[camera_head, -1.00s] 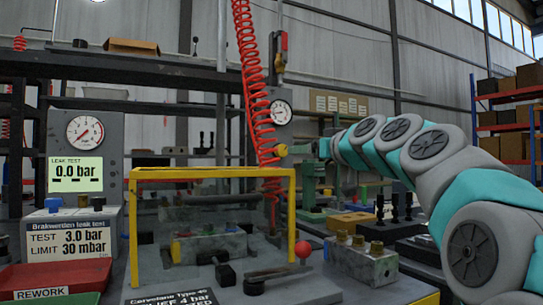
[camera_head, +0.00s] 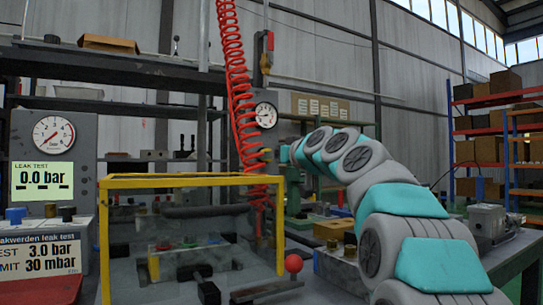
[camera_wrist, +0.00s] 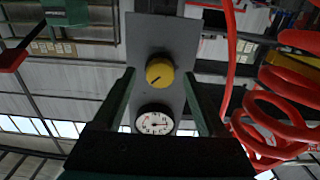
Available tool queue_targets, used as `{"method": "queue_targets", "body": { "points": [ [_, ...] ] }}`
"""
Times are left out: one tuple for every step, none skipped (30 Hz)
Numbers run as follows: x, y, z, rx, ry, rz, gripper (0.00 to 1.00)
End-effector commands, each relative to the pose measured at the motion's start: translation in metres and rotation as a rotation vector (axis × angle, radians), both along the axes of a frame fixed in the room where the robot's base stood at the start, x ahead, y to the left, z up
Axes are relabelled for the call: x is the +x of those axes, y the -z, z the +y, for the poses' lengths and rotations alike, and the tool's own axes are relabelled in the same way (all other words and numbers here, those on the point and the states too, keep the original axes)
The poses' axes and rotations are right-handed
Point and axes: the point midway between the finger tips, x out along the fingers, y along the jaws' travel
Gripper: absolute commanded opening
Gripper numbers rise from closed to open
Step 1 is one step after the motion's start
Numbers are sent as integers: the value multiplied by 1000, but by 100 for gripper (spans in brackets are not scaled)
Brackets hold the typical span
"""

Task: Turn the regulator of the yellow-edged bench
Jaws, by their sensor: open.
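The regulator's yellow knob (camera_wrist: 159,72) has a dark pointer mark and sits on a grey plate (camera_wrist: 145,42) in the wrist view. A round white gauge (camera_wrist: 155,122) is on the same plate. In the head view, the knob (camera_head: 267,155) is small and partly hidden, below the gauge (camera_head: 265,114) behind the yellow-edged guard (camera_head: 180,181). My gripper (camera_wrist: 158,75) is open, its two dark green fingers on either side of the knob in the picture. I see no clear contact. In the head view my gripper (camera_head: 284,154) points left, close to the knob.
A red coiled hose (camera_head: 238,100) hangs beside the regulator, and its loops (camera_wrist: 275,115) are close to the right finger in the wrist view. A red ball-topped lever (camera_head: 293,263) stands right of the guard. A leak-test unit (camera_head: 53,145) is at left.

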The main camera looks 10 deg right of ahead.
Motion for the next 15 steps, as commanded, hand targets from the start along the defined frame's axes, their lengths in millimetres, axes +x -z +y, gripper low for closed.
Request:
{"method": "queue_targets", "body": {
  "points": [
    [4,-1,1,-2,1,-2,75],
    [6,-1,2,-3,0,-2,75],
    [7,-1,3,-3,0,-2,75],
    [8,-1,3,-3,0,-2,75],
    [9,-1,3,-2,0,-2,75],
    [10,-1,4,-2,0,-2,75],
    [10,0,4,-2,0,-2,75],
    [10,0,4,-2,0,-2,75],
    [10,0,4,-1,0,-1,75],
    [10,0,4,-1,0,-1,75],
    [9,0,4,-1,0,-1,75],
    [10,0,4,-1,0,-1,75],
    [9,0,4,-1,-1,-1,72],
    [10,0,4,-1,0,-1,68],
    [9,0,4,-1,0,-1,64]
  ]
}}
